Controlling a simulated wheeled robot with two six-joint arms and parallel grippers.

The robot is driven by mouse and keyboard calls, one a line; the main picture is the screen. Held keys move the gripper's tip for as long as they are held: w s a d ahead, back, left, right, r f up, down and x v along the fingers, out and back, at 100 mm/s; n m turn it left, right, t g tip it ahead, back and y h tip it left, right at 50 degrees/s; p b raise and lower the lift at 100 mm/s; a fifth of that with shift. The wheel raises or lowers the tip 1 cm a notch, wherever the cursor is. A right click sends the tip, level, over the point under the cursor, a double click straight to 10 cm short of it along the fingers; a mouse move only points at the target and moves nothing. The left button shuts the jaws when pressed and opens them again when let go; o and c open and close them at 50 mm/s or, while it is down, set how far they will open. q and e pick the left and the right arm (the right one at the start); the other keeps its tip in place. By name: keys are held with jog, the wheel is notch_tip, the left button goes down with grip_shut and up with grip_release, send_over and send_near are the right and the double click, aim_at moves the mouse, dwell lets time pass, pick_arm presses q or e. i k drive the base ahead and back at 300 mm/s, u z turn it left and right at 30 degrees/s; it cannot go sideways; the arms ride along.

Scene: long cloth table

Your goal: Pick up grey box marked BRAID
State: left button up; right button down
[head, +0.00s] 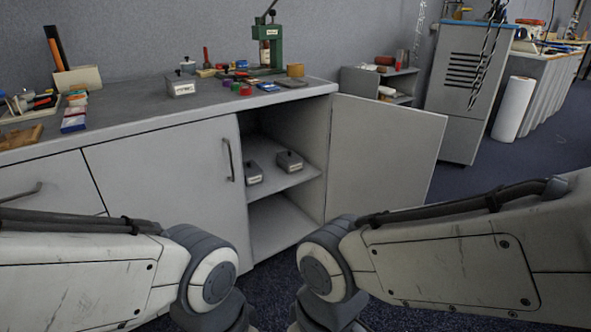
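Three small grey boxes with dark knobs and white labels are in the head view. One grey box (180,86) stands on the counter top. Two more, a left one (253,174) and a right one (289,162), stand on the upper shelf (283,180) inside the open cabinet. The labels are too small to read, so I cannot tell which box is marked BRAID. Both my arms reach in at the bottom of the view, in front of the cabinet. Their grippers are out of the picture.
The cabinet door (385,150) stands open to the right; the left door (165,190) is shut. The counter (215,107) holds a green press (270,45), tape rolls and several tools. A grey metal unit (466,100) and white roll (513,108) stand at the right. Dark carpet lies between.

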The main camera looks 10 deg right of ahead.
aim_at(291, 168)
jog(key=u, duration=0.05)
jog(key=i, duration=1.4)
jog(key=z, duration=0.25)
